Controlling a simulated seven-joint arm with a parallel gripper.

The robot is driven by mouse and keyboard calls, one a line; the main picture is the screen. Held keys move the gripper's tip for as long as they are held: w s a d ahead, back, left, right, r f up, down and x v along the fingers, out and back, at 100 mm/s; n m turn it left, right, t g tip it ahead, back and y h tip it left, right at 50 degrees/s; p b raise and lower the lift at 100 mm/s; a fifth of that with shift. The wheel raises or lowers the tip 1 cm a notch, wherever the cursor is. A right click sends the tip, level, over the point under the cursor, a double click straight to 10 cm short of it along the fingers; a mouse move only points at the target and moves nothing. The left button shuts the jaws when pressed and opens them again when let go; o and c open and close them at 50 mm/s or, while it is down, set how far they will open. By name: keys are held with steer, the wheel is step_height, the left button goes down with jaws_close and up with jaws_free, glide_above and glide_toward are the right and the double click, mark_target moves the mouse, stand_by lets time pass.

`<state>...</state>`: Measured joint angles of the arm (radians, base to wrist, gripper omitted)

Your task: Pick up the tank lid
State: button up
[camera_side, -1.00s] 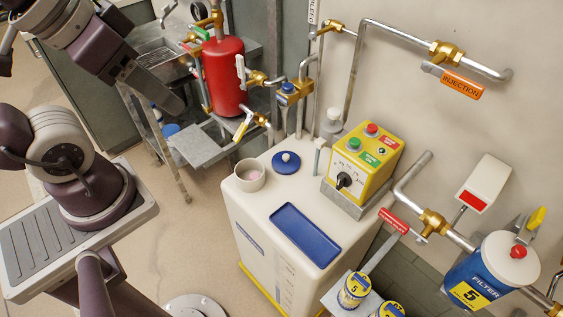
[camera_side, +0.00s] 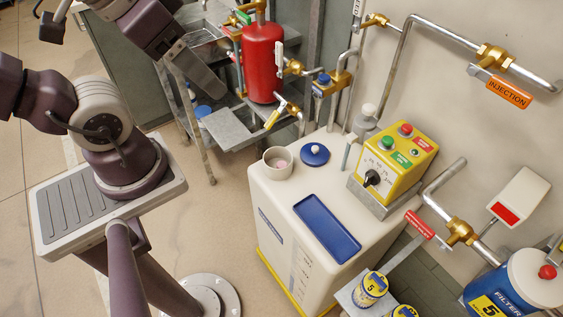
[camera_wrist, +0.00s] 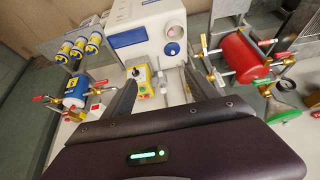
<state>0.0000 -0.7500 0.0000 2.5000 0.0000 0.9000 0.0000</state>
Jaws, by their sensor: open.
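The tank lid is most likely the round blue lid with a white knob (camera_side: 314,154), lying flat on top of the white tank (camera_side: 275,205). It sits beside the tank's round raised opening (camera_side: 277,163), which has something pink inside. In the wrist view the blue lid (camera_wrist: 172,48) shows beyond the fingers, on the tank near the opening (camera_wrist: 174,31). My gripper (camera_wrist: 158,78) is open and empty, its two dark fingers spread apart. In the side view it is at upper left, well away from the lid; its fingertips are hard to make out there.
A yellow control box (camera_side: 393,163) with red and green buttons stands close to the lid's right. A red cylinder (camera_side: 263,62) with brass valves stands behind. Pipes (camera_side: 400,75) run along the wall.

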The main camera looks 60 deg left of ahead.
steer(key=o, duration=0.6)
steer(key=n+g, duration=0.5)
steer(key=n, duration=0.7)
glide_above(316, 147)
steer(key=s+d, duration=0.1)
step_height(316, 147, down, 24)
steer(key=f+n, duration=0.1)
steer(key=f, duration=0.5)
steer(key=f+n, duration=0.1)
steer(key=f, duration=0.5)
steer(key=a+f+n, duration=0.1)
steer(key=f, duration=0.5)
steer(key=shift+w+f+g, duration=0.1)
steer(key=shift+w+g, duration=0.2)
steer(key=shift+w, duration=0.1)
